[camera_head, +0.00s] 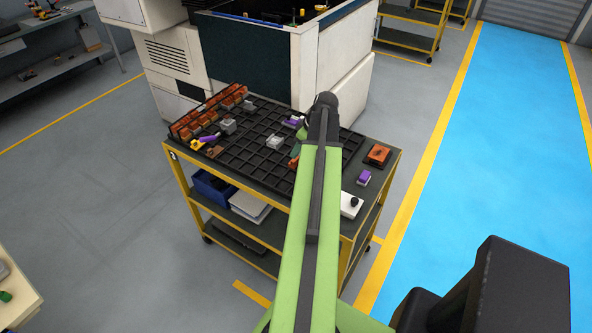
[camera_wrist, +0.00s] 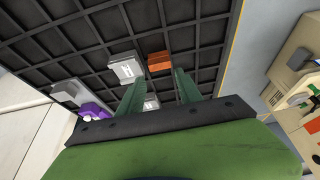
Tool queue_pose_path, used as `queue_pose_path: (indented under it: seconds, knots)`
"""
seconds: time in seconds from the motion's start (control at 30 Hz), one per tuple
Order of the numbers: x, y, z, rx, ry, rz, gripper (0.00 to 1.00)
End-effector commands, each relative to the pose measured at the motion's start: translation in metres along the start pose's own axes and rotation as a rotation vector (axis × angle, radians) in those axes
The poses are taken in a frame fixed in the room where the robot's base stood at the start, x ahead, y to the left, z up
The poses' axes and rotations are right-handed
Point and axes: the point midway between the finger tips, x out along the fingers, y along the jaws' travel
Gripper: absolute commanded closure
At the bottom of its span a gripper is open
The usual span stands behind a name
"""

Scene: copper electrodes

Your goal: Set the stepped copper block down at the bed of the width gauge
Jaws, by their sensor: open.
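A copper-coloured block with a step (camera_wrist: 159,61) lies in the black grid rack in the wrist view, just beyond and between my fingertips. My gripper (camera_wrist: 161,80) is open, its two green fingers apart with no block held between them. In the head view my arm hides most of my gripper; a bit of green finger (camera_head: 295,152) shows over the rack. I cannot tell for sure which thing is the width gauge. An orange block-like thing with a dark top (camera_head: 378,155) lies on the cart's right side.
The black grid rack (camera_head: 240,160) covers much of the yellow-framed cart. Copper pieces (camera_head: 205,112) line its left edge. Grey blocks (camera_head: 275,142) and purple-marked pieces lie in it. A purple block (camera_head: 363,177) and a white box with a black knob (camera_head: 350,205) stand at right.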

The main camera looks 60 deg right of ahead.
Motion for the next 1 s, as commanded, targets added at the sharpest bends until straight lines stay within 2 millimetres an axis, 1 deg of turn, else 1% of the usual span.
queue_pose_path:
  seconds: [0.03,0.2,0.27,0.37,0.5,0.6,0.83,1.0]
  knots:
    - [0.015,0.001,0.003,0.000,0.000,0.000,0.58]
    - [0.014,0.000,0.000,0.001,0.000,0.001,0.58]
    - [0.017,0.000,0.001,0.001,0.000,0.000,0.58]
    - [0.030,-0.001,0.003,0.001,0.000,0.000,0.58]
    - [0.057,-0.002,0.005,-0.001,0.000,0.000,0.58]
    - [0.068,-0.001,0.004,-0.001,-0.001,0.000,0.58]
    - [0.065,-0.002,0.002,0.001,-0.001,0.000,0.58]
    - [0.065,-0.002,0.002,0.001,0.000,0.000,0.80]
